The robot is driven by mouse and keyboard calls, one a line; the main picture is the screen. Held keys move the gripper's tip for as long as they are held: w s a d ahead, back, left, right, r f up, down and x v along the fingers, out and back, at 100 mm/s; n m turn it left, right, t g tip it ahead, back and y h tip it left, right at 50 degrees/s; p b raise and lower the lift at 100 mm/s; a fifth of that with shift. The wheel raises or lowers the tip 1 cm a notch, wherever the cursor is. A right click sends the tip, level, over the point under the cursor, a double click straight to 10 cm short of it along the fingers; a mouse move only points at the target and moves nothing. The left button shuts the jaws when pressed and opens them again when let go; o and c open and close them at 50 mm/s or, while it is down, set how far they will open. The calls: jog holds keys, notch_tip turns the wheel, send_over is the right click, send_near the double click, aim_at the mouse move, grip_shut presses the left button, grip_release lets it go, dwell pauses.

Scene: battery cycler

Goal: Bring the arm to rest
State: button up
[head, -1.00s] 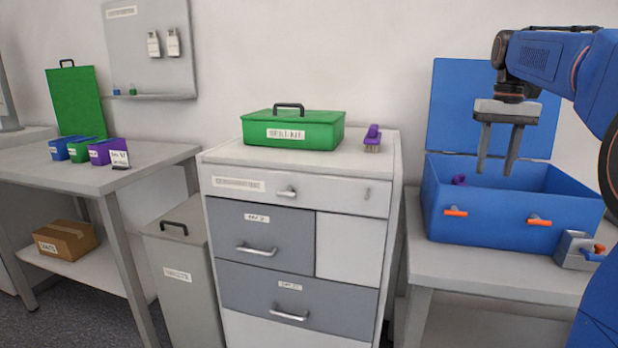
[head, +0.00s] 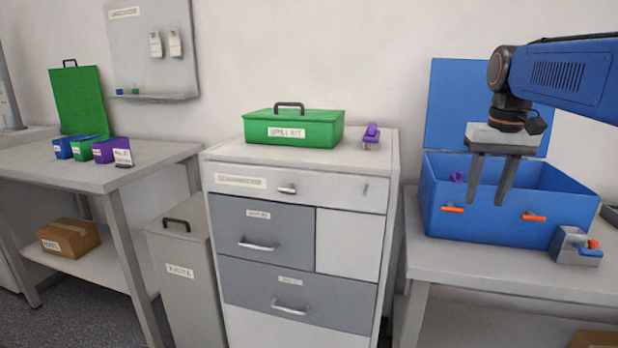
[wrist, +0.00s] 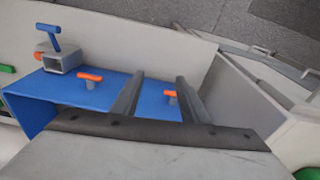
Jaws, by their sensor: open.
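My gripper (head: 490,181) hangs in front of and above the open blue box (head: 490,222) on the right table, fingers pointing down. Its fingers are apart with nothing between them. In the wrist view my gripper (wrist: 157,88) shows two dark fingers over the front of the blue box (wrist: 152,106), with its orange latches beside them. A purple thing (head: 457,177) shows inside the box at the left; most of it is hidden by the box wall.
A grey block with a blue and orange lever (head: 575,246) stands at the box's right corner. A green box (head: 293,130) and a purple clip-like thing (head: 371,136) sit on the drawer cabinet (head: 222,152). Bins (head: 104,150) stand on the left table.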

jog(key=s+a+f+n+t, duration=0.1)
jog(key=s+a+f, duration=0.3)
jog(key=s+f, duration=0.7)
jog(key=s+a+f+n+t, duration=0.1)
jog(key=s+a+f, duration=0.4)
jog(key=s+f, duration=0.6)
jog(key=shift+s+a+f+t, duration=0.15)
jog(key=shift+a+f+t, duration=0.1)
jog(key=shift+t, duration=0.45)
